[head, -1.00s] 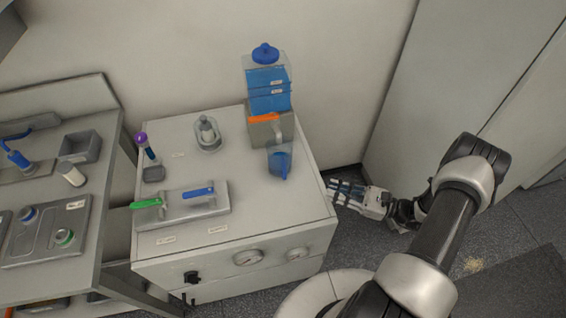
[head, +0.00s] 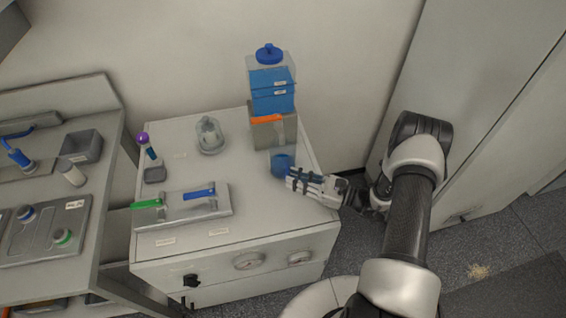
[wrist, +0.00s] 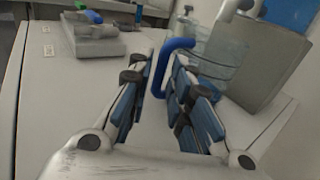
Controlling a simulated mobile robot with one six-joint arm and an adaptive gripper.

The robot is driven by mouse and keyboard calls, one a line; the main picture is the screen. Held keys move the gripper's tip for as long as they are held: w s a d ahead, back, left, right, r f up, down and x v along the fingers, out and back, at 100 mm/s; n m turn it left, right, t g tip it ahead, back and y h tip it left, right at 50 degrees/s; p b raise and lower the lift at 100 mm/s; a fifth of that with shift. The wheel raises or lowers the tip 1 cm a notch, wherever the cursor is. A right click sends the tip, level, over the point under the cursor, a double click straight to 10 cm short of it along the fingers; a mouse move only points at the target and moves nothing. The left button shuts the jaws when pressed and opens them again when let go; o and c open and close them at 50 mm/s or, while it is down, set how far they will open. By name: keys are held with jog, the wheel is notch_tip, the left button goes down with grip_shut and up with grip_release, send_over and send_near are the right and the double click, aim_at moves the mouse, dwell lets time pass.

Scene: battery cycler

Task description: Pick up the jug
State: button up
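The jug (head: 281,163) is a small clear vessel with blue on it, standing upright at the right side of the grey cabinet top. In the wrist view its clear body (wrist: 222,58) is just beyond the fingers, and its blue handle (wrist: 163,66) rises between the fingertips. My gripper (head: 290,179) comes in low from the right, fingertips at the jug. It also shows in the wrist view (wrist: 165,75), open, with one finger on each side of the handle. Whether a finger touches the handle cannot be told.
A grey box (head: 266,131) and a tall blue-lidded dispenser (head: 272,85) stand behind the jug. A glass dome (head: 209,136) and a plate with green and blue handles (head: 183,214) are to the left. The cabinet top (head: 247,205) is clear in front.

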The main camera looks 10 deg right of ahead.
aim_at(284, 164)
jog(key=x, duration=0.3)
jog(key=shift+w+a+r, duration=0.1)
jog(key=shift+w+a, duration=0.05)
jog(key=shift+a, duration=0.05)
grip_shut()
dwell(0.4)
